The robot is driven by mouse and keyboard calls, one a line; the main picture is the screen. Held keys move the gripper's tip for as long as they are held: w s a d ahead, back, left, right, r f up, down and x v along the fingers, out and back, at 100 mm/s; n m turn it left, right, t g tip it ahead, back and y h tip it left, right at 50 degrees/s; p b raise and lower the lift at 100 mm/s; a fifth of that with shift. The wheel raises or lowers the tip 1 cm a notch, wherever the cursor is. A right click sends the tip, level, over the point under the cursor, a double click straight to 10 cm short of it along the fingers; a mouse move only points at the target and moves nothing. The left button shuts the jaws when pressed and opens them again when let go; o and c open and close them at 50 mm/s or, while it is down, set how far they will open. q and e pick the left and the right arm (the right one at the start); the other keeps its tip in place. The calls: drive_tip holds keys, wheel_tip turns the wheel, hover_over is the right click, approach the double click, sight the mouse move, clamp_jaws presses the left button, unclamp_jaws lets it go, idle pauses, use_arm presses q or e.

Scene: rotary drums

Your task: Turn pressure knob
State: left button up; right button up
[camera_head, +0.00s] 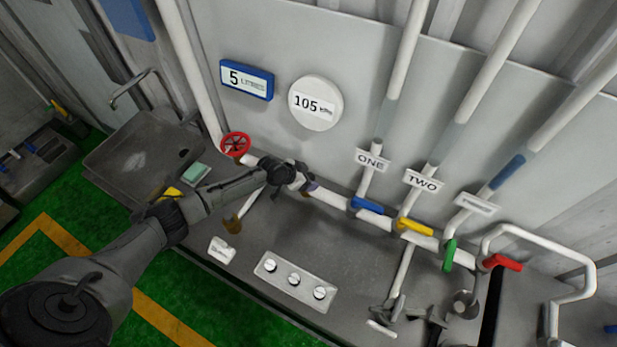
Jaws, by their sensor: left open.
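My left arm comes in from the lower left, and its open gripper (300,178) is at the white horizontal pipe on the wall. A red handwheel (235,144) sits on the pipe to the left of the gripper. A round white gauge (315,103) above reads 105, with a unit that looks like kPa. No readable label marks a pressure knob.
A blue-framed display (247,80) reads 5 litres. Blue (367,205), yellow (414,227), green (449,255) and red (502,262) valve handles line the pipe to the right. A metal tray (145,160) is at left.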

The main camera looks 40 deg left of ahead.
use_arm(q)
drive_tip(key=shift+w+d+f, duration=0.15)
drive_tip(key=shift+w+f, duration=0.1)
drive_tip(key=c, duration=0.9)
drive_tip(key=p, duration=0.1)
drive_tip(key=n+y+p, duration=0.1)
drive_tip(key=p, duration=0.1)
drive_tip(key=shift+r+n+p, duration=0.25)
drive_tip(key=shift+n+p, duration=0.05)
drive_tip(key=shift+f+n+y+p, duration=0.2)
drive_tip(key=shift+n+y+p, duration=0.1)
drive_tip(key=shift+p, duration=0.05)
drive_tip(key=o, duration=0.9)
